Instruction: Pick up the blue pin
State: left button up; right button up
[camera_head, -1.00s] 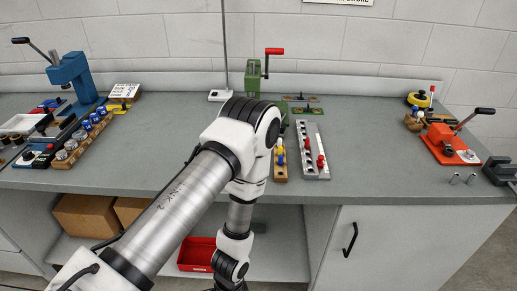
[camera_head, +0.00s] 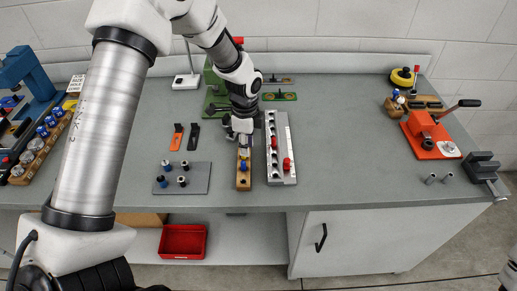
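My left gripper (camera_head: 244,147) points down over the narrow wooden block (camera_head: 243,179), at the block's far end. The fingers are small and dark here, so I cannot tell whether they are open or closed on a pin. The gripper and wrist hide the far part of the block and anything standing there. My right gripper is out of view.
A grey rail with red pins (camera_head: 281,172) lies close to the right of the block. A dark plate with several pegs (camera_head: 197,184) lies to the left. An orange toggle press (camera_head: 419,144) stands at the right. The bench between rail and press is clear.

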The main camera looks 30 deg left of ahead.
aim_at(243, 163)
pick_arm(q)
jog(key=shift+s+f, duration=0.1)
jog(key=shift+f, duration=0.35)
jog(key=s, duration=0.1)
jog(key=s+f+p, duration=0.2)
jog(key=shift+s+a, duration=0.1)
jog(key=shift+s, duration=0.15)
jog(key=f, duration=0.1)
jog(key=w+f, duration=0.1)
jog(key=f, duration=0.1)
jog(key=shift+w+f, duration=0.3)
jog(key=shift+f, duration=0.1)
jog(key=shift+s+r, duration=0.2)
jog(key=shift+r, duration=0.05)
jog(key=shift+c, duration=1)
jog(key=shift+w, duration=0.1)
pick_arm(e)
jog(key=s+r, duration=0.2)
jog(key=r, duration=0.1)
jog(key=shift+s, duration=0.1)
pick_arm(q)
jog(key=shift+c, duration=0.4)
